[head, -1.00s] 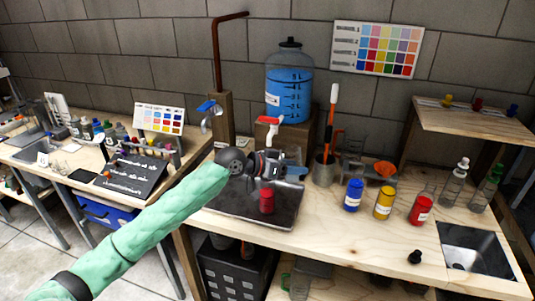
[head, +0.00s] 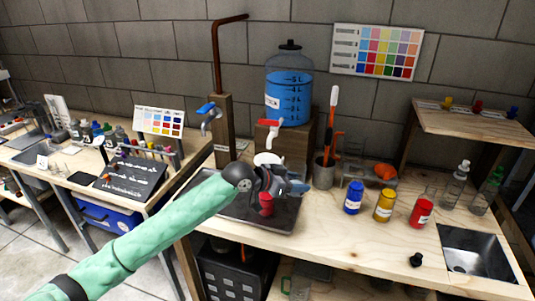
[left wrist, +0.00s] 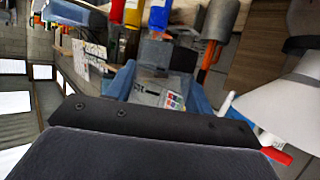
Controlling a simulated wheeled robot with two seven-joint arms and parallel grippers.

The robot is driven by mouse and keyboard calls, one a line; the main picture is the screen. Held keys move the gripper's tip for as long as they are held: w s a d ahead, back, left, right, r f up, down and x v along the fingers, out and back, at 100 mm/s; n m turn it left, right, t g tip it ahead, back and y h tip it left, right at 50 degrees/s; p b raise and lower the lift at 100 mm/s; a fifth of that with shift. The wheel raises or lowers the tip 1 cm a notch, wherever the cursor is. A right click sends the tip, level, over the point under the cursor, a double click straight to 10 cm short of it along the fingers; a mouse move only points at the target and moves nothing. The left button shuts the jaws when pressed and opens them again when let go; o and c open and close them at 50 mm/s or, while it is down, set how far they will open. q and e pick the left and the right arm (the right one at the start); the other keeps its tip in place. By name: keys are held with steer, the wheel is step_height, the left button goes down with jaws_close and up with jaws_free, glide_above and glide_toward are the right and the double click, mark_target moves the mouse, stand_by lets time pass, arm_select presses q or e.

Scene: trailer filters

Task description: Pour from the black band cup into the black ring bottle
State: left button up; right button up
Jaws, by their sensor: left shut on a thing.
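My left gripper (head: 276,184) is above the dark tray in the head view, shut. A white rounded thing (head: 267,159) shows just behind it. In the left wrist view a large white tapering body with a dark band (left wrist: 290,95) fills the right side, close to the gripper; it looks like the black band cup, held. A small red container (head: 266,205) stands on the tray directly below the gripper, its top partly hidden. It may be the black ring bottle, but no ring can be made out. My right gripper is not in view.
The dark tray (head: 230,211) lies at the bench's left edge. A blue water tank (head: 289,90) with a tap (head: 270,128) stands behind.

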mark_target(304, 168)
arm_select(q)
steer(key=shift+r+p, duration=1.7)
steer(key=shift+r, duration=0.85)
steer(key=shift+f, duration=0.15)
